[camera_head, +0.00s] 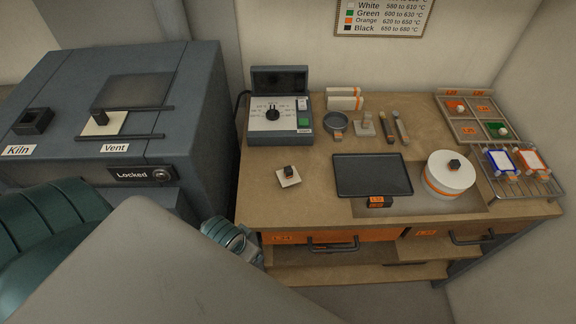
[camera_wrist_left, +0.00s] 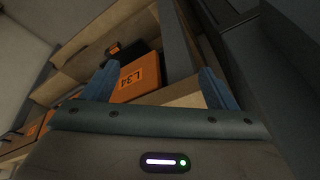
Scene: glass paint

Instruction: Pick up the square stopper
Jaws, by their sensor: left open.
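A small square pale stopper with a dark knob (camera_head: 289,176) lies on the table's left part, in front of the control box. A similar square pale plate with a dark upright knob (camera_head: 102,122) sits on top of the kiln, by the Vent label. My left gripper (camera_wrist_left: 159,80) is open and empty in the left wrist view, its two blue fingers spread before an orange drawer front marked L34. In the head view my left arm's teal end (camera_head: 230,237) is low, beside the table's front left corner, apart from both pieces. My right gripper is out of view.
The kiln (camera_head: 195,100), labelled Locked, stands left of the table. A control box (camera_head: 275,113), dark tray (camera_head: 372,174), round white pot (camera_head: 450,176), tools and a wire rack (camera_head: 520,186) occupy the table. Bare wood surrounds the table's stopper. Orange drawer (camera_head: 330,240) is below.

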